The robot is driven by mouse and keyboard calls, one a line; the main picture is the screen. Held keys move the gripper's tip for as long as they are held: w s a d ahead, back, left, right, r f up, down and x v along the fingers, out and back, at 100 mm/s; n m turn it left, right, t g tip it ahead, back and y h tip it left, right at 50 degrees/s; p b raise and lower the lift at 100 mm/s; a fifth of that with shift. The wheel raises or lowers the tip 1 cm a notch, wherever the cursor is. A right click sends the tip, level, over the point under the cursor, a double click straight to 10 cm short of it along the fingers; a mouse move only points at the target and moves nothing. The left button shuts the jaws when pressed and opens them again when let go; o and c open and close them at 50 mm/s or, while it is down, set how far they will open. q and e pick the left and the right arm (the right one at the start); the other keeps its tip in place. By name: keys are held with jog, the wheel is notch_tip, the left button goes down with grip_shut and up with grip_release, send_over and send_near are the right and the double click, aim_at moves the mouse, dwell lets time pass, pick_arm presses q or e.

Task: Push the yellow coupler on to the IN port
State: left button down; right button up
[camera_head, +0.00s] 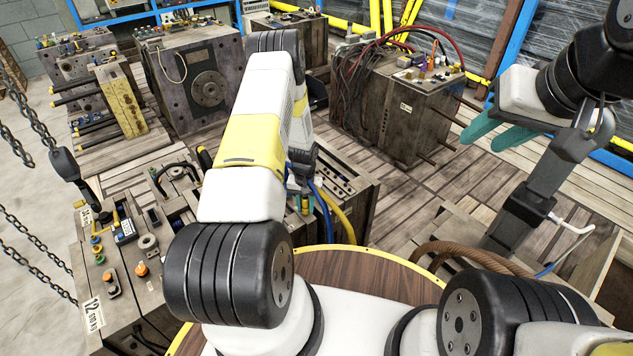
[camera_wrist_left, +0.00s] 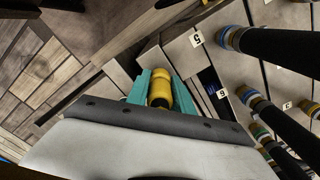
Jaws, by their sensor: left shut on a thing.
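My left gripper (camera_head: 303,203) is in the middle of the head view, partly hidden by my own arm, beside a mould block (camera_head: 345,195). In the left wrist view its teal fingers (camera_wrist_left: 161,95) are shut on the yellow coupler (camera_wrist_left: 159,88), one on each side. A dark opening shows near the coupler's far end; I cannot tell whether the coupler touches anything there. I cannot make out the IN port or its label. My right gripper (camera_head: 502,132) is open and empty at the right, above the floor, its teal fingers apart.
In the left wrist view, black hoses (camera_wrist_left: 270,45) with coloured rings stand at the right, near number plates (camera_wrist_left: 196,39). Blue and yellow hoses (camera_head: 345,222) run beside the left gripper in the head view. A large mould (camera_head: 405,120) with red hoses stands behind. Chains hang at the left.

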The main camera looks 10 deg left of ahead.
pick_arm(q)
jog(key=c, duration=1)
grip_release()
jog(key=shift+f, duration=0.1)
jog(key=shift+c, duration=0.2)
notch_tip(320, 180, up, 8)
jog(key=shift+f, duration=0.1)
